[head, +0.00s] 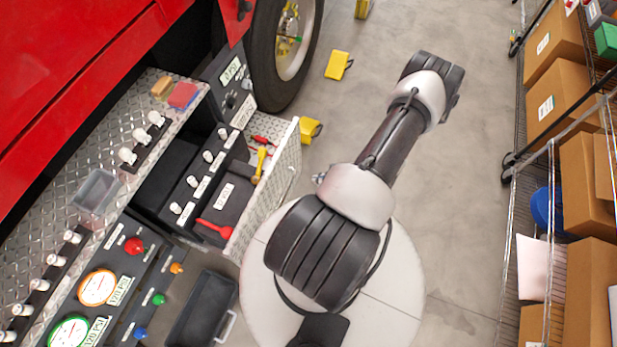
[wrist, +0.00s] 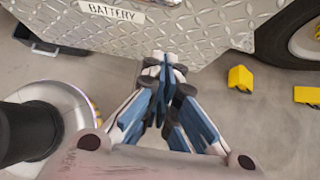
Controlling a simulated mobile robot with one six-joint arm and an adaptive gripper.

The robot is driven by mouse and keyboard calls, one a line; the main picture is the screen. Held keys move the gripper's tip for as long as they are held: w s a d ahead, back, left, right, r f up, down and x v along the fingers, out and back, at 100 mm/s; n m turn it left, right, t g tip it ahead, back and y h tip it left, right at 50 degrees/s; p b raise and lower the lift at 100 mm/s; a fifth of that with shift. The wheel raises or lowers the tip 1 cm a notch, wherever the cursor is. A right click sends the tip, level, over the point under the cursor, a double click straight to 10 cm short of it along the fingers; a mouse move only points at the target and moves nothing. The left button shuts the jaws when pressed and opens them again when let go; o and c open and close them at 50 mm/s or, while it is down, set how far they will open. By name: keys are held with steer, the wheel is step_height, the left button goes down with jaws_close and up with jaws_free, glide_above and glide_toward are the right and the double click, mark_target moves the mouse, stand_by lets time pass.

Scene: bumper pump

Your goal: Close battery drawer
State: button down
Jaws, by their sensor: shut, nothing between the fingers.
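The battery drawer stands open in the head view, its diamond-plate front (head: 284,167) pulled out from the truck's side panel. Red and yellow tools lie inside it. In the wrist view the drawer front (wrist: 205,30) spans the top, with a white BATTERY label (wrist: 112,11). My gripper (wrist: 165,68) is shut and empty, its fingertips pointing at the lower part of this plate. Whether the tips touch the plate I cannot tell. In the head view my arm extends to the upper right and the gripper cannot be made out.
A truck wheel (head: 285,50) is beyond the drawer. Yellow chocks (head: 338,65) lie on the floor near it. Shelves with boxes (head: 556,45) line the right. The floor between is clear.

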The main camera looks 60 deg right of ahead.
steer(key=b, duration=0.1)
glide_toward(285, 180)
step_height(285, 180, down, 3)
steer(key=shift+w+a, duration=0.15)
steer(key=shift+w, duration=1.45)
